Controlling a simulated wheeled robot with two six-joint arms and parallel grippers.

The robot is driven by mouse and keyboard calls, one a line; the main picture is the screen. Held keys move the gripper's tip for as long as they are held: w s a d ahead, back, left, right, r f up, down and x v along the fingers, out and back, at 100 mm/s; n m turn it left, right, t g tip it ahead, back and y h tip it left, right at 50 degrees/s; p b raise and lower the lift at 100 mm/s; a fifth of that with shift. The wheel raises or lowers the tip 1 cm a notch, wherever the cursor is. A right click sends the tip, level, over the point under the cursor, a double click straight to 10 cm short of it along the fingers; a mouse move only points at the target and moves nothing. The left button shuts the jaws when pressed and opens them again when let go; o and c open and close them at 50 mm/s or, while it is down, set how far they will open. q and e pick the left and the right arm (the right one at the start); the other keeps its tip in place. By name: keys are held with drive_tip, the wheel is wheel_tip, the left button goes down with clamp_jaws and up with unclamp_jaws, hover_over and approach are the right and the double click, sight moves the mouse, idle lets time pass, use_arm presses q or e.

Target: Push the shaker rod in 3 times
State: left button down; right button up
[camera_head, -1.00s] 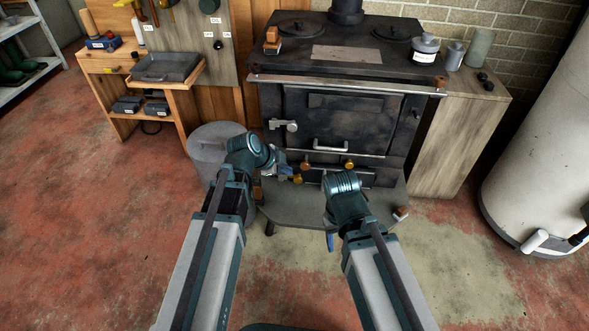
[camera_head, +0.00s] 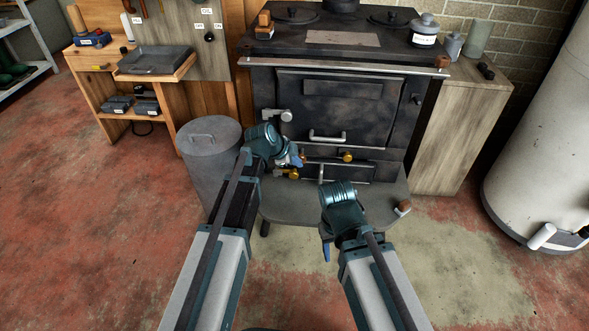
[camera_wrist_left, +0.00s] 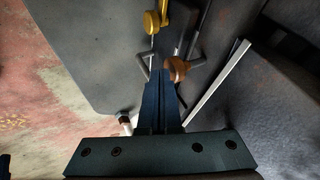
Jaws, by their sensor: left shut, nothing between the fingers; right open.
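The black stove (camera_head: 340,105) has knobs low on its front. A copper-brown knob (camera_wrist_left: 178,68) on a rod shows in the left wrist view, right at the tips of my left gripper (camera_wrist_left: 163,74). I cannot tell if they touch. A yellow knob (camera_wrist_left: 152,20) is beyond it. In the head view, my left gripper (camera_head: 298,161) covers most of the copper knob's place; yellow knobs (camera_head: 347,156) show to its right and below. I cannot tell for sure which knob is the shaker rod's. My left gripper is shut and empty. My right gripper (camera_head: 326,252) is open, pointing down, lower right.
A grey lidded bin (camera_head: 207,160) stands left of the stove, close to my left arm. A grey hearth plate (camera_head: 290,205) lies before the stove. A wooden cabinet (camera_head: 465,130) and white tank (camera_head: 540,150) are at the right. The floor in front is open.

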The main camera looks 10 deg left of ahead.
use_arm(q)
drive_tip(key=shift+w, duration=0.1)
drive_tip(key=w, duration=0.3)
drive_tip(key=shift+w, duration=0.2)
drive_tip(key=shift+s, duration=0.1)
